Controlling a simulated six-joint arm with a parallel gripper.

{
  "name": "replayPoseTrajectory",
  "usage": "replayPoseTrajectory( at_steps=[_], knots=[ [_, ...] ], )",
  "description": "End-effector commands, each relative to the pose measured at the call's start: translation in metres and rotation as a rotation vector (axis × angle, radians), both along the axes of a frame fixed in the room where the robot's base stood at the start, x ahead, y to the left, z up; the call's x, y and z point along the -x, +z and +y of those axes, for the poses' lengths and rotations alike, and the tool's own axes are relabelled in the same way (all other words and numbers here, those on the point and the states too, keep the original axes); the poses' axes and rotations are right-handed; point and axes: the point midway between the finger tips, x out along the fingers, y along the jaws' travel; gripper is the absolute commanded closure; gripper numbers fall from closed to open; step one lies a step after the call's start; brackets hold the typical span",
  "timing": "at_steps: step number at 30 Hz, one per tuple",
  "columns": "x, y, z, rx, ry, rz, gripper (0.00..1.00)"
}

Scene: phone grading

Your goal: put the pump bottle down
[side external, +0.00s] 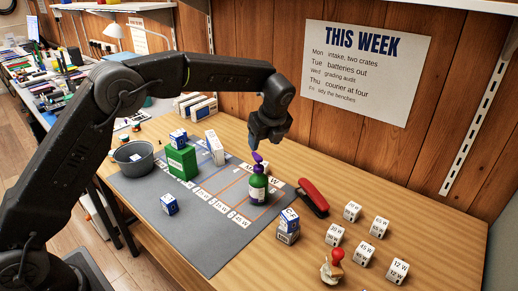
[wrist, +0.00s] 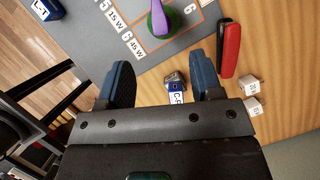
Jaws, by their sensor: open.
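The pump bottle (side external: 258,190) is green with a pale label and a purple pump head. It stands upright on the grey marked mat (side external: 232,236), near the mat's right side. My gripper (side external: 267,141) is above the bottle, a little to the right of the pump head and apart from it. In the wrist view the bottle's purple pump (wrist: 159,22) shows at the top edge, beyond the open fingers. My gripper (wrist: 163,78) is open, with nothing held between its fingers.
A red stapler (side external: 313,197) lies right of the bottle. Stacked small boxes (side external: 289,226), several white cubes (side external: 352,212) and a red-handled stamp (side external: 333,266) stand on the wood at right. A green box (side external: 181,163) and a grey bowl (side external: 134,158) are at left. The mat's front is mostly clear.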

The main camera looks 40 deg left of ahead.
Motion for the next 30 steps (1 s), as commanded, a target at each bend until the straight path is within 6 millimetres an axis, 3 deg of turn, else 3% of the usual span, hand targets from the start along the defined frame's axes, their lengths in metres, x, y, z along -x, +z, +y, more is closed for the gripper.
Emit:
replayPoseTrajectory(
  at_steps=[8, 13, 21, 25, 30],
  knots=[
    [0.003, 0.008, -0.001, 0.007, 0.013, -0.008, 0.40],
    [0.030, 0.043, 0.004, 0.075, 0.168, -0.094, 0.40],
    [0.130, 0.111, 0.015, 0.303, 0.665, -0.313, 0.40],
    [0.185, 0.126, 0.018, 0.423, 0.918, -0.400, 0.40],
    [0.257, 0.126, 0.019, 0.586, 1.255, -0.492, 0.40]
  ],
)
